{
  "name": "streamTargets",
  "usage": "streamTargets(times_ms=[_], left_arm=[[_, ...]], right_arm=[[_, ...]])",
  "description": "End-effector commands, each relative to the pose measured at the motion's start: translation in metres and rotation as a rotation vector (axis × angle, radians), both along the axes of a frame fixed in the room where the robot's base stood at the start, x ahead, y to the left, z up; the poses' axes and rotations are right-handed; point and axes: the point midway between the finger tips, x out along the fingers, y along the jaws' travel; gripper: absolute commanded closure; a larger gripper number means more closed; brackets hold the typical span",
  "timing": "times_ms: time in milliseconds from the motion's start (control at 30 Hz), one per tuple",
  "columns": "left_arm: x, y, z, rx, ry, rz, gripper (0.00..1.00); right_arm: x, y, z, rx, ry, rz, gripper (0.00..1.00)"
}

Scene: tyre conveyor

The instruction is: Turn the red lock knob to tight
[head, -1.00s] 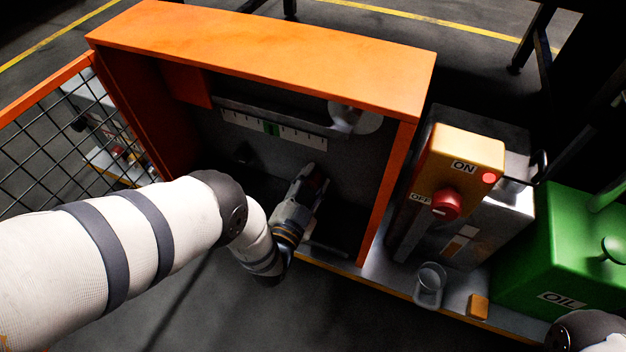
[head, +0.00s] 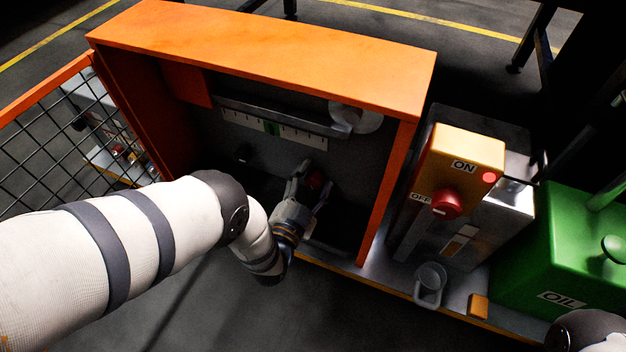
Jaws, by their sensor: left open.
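The red lock knob (head: 314,181) is a small dark red shape inside the orange housing (head: 270,37), low and right of its middle. My left gripper (head: 312,182) reaches into the housing from the front. Its fingers are spread open, one on each side of the red knob, and I cannot tell whether they touch it. The knob's lower part is hidden by the gripper. My right gripper is not in view; only a piece of my right arm shows at the bottom right corner.
A scale with a green band (head: 272,128) lies inside the housing above the knob. A mesh fence (head: 60,150) is at left.

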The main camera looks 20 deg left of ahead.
Motion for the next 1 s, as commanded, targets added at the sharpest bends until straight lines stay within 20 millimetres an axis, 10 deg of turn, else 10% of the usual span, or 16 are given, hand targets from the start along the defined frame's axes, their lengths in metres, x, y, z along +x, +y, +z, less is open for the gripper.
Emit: streamTargets(times_ms=[533,1000], left_arm=[[-0.109,0.004,-0.001,0.000,0.004,0.000,0.46],[-0.120,0.004,0.000,0.000,-0.001,0.001,0.46]], right_arm=[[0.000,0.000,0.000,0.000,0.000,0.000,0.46],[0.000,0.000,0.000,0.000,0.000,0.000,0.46]])
